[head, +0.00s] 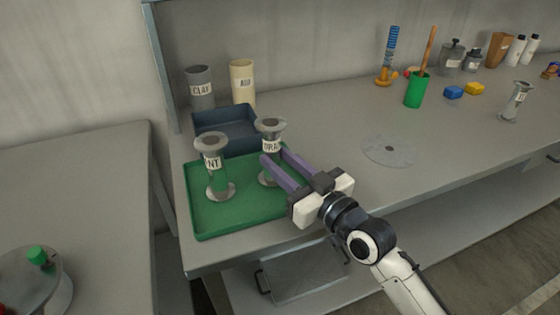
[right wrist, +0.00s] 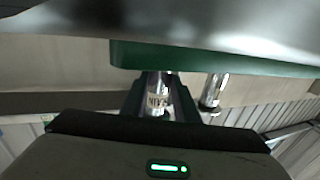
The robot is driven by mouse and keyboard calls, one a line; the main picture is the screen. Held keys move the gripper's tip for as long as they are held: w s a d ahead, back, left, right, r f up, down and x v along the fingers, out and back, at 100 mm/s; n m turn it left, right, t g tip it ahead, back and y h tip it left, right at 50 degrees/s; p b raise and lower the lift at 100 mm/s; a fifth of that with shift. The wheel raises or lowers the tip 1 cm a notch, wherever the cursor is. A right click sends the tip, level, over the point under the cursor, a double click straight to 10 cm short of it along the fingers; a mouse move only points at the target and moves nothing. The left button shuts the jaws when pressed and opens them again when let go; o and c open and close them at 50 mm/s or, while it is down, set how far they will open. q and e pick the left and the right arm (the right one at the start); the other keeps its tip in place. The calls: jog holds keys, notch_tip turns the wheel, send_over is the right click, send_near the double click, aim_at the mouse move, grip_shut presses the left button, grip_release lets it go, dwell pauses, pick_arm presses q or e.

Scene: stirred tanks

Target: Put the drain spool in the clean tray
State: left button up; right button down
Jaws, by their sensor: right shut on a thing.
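The drain spool (head: 270,129), a grey flanged tube with a partly covered label starting "DRA", stands upright over the right side of the green tray (head: 240,223). My right gripper (head: 276,158) is shut on the drain spool, its purple fingers around the tube. Its lower flange looks at the tray floor, but the fingers partly hide it and contact is unclear. A second spool (head: 214,170), labelled "NT" as far as shows, stands upright in the tray's left part. In the right wrist view the held spool (right wrist: 157,92) is between the fingers. My left gripper is not in view.
A blue-grey bin (head: 222,130) sits behind the green tray, with grey (head: 200,88) and cream (head: 242,84) containers behind it. A flat grey disc (head: 388,151) lies to the right. Another spool (head: 516,102) stands at the far right. The bench front right is clear.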

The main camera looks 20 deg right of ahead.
jog(key=shift+f, duration=0.15)
jog(key=c, duration=1.4)
grip_release()
jog(key=shift+r, duration=0.25)
jog(key=b+v, duration=0.1)
jog(key=v, duration=0.9)
jog(key=shift+s+d+f, duration=0.1)
jog(key=shift+s, duration=0.25)
jog(key=shift+s+d, duration=0.2)
jog(key=shift+s, duration=0.45)
